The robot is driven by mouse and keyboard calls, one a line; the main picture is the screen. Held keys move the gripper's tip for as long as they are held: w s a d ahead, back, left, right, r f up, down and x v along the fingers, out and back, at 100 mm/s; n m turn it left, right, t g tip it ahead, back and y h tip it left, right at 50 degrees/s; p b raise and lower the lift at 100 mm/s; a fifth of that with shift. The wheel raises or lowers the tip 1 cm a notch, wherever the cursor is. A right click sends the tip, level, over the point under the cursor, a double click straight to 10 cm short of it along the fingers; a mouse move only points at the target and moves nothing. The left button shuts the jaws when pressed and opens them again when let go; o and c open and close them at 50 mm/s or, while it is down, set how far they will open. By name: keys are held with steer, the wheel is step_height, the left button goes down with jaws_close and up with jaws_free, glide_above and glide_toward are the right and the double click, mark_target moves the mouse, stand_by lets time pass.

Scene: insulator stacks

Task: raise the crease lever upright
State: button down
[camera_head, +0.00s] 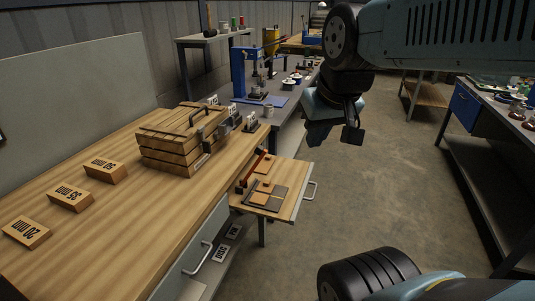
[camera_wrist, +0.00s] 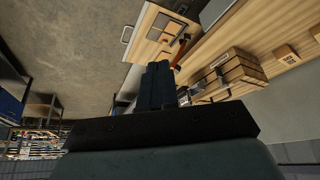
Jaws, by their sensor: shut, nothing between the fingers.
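The crease lever (camera_head: 253,168) is a slim red bar with dark ends. It lies slanted, not upright, along the left side of a small pull-out board (camera_head: 290,205) at the bench's right edge. In the wrist view the lever (camera_wrist: 181,49) shows as an orange-red bar beyond the fingers. My gripper (camera_head: 314,139) hangs in the air over the floor side, right of the board and apart from the lever. Its fingers (camera_wrist: 156,68) are together and empty in the wrist view. Small wooden and grey plates (camera_head: 268,196) lie on the board beside the lever.
A slatted wooden crate (camera_head: 165,157) and blocks marked 20, 35 and 50 mm (camera_head: 70,196) stand on the bench (camera_head: 130,215). A blue press (camera_head: 238,75) is on the grey bench behind. A drawer handle (camera_head: 197,259) juts below.

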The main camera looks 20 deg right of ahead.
steer(key=w+a+f+n+g+y, duration=0.1)
steer(key=w+f+g+y, duration=0.4)
steer(key=f, duration=0.5)
steer(key=m+t+y, duration=0.8)
steer(key=t+y, duration=0.6)
glide_toward(264, 149)
steer(key=x, duration=0.5)
steer(key=shift+w+f, duration=0.15)
steer(key=shift+w, duration=0.35)
steer(key=shift+w, duration=0.1)
